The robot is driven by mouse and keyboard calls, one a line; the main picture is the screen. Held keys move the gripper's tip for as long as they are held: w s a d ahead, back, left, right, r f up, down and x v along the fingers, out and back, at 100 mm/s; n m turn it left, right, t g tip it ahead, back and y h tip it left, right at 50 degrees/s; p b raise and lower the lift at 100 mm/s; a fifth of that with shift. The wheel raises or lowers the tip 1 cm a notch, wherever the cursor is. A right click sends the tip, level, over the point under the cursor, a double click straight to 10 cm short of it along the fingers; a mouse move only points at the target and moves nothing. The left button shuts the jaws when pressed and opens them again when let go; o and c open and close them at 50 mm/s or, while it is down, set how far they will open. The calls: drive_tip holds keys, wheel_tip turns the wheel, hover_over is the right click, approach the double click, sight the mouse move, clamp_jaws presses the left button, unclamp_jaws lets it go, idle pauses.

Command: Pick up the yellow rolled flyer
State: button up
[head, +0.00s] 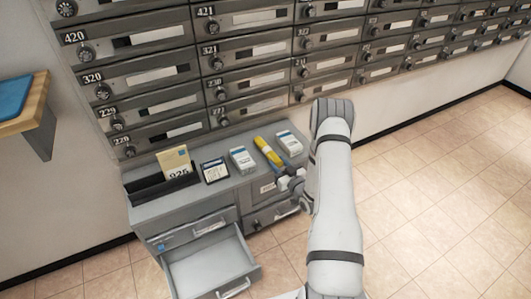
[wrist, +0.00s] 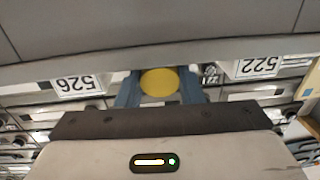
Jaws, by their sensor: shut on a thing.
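The yellow rolled flyer (head: 267,151) shows in the head view over the right part of the grey cabinet top, between two white-and-blue boxes. In the wrist view its round yellow end (wrist: 159,81) sits between my two blue fingers. My gripper (head: 278,168) is shut on the flyer near its lower end. I cannot tell whether the flyer touches the cabinet top. My arm hides part of the cabinet's right side.
The grey cabinet (head: 222,186) has an open, empty-looking drawer (head: 210,269) at its lower front. A black holder with a yellow envelope (head: 176,163), a dark-edged card box (head: 215,170), and white boxes (head: 242,159) (head: 289,143) stand on top. Mailboxes (head: 240,80) line the wall behind.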

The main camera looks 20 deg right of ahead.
drive_tip(key=shift+r, duration=0.1)
drive_tip(key=shift+w+r+p, duration=0.1)
drive_tip(key=shift+r+p, duration=0.85)
drive_tip(key=shift+r, duration=0.95)
drive_tip(key=v, duration=0.8)
drive_tip(key=shift+a, duration=0.1)
